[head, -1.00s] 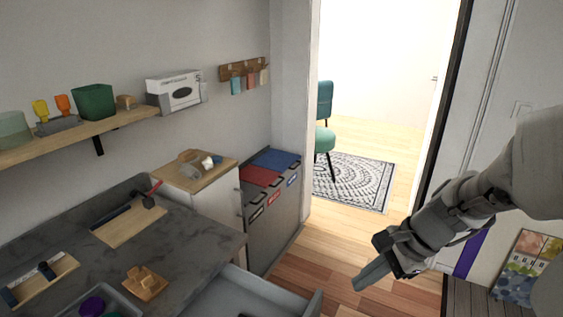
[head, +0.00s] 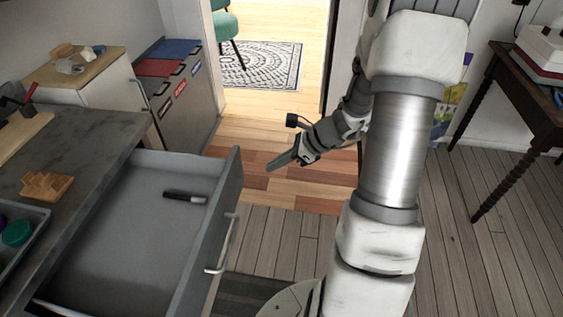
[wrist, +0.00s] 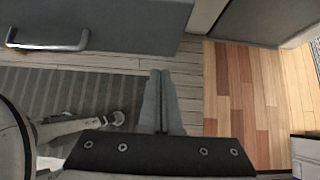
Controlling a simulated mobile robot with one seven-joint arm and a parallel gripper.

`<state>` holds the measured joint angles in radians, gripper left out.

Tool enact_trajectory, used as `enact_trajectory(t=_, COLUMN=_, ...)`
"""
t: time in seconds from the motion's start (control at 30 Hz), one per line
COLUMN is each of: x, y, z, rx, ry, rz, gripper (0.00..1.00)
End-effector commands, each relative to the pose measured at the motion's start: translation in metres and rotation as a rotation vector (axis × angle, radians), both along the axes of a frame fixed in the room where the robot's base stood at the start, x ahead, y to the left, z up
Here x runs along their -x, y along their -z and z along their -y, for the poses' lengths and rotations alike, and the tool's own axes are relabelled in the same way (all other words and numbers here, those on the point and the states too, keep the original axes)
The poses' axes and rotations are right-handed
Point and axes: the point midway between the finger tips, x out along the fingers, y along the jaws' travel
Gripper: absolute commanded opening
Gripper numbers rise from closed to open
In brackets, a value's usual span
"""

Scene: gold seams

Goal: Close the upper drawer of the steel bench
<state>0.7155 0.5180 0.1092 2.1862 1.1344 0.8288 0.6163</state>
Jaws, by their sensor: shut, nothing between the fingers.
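The upper drawer (head: 130,215) of the steel bench (head: 75,150) stands pulled well out in the head view. It is grey, with a dark-handled object (head: 185,196) lying inside and a bar handle (head: 222,245) on its front panel. The drawer front (wrist: 125,22) and its handle (wrist: 48,42) also show at the upper left of the wrist view. My gripper (head: 272,167) is shut and empty, to the right of and apart from the drawer front in the head view. Its two fingers (wrist: 160,100) lie together in the wrist view.
On the bench top are a small wooden stand (head: 46,186) and a tray with a green item (head: 17,233). A white cabinet (head: 118,88) and grey bins (head: 185,115) stand beyond. Open wooden floor lies right of the drawer. A dark table (head: 530,85) stands far right.

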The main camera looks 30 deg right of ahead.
Motion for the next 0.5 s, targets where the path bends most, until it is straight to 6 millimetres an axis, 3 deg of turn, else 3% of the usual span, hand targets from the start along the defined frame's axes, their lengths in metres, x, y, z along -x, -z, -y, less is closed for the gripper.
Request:
enact_trajectory(t=0.03, x=-0.005, y=0.013, z=-0.008, rx=-0.002, ry=-0.004, rz=-0.001, gripper=0.00)
enact_trajectory(t=0.2, x=-0.019, y=0.037, z=-0.028, rx=-0.002, ry=-0.004, rz=-0.001, gripper=0.00)
enact_trajectory(t=0.5, x=-0.040, y=0.032, z=-0.056, rx=0.001, ry=-0.002, rz=0.002, gripper=0.00)
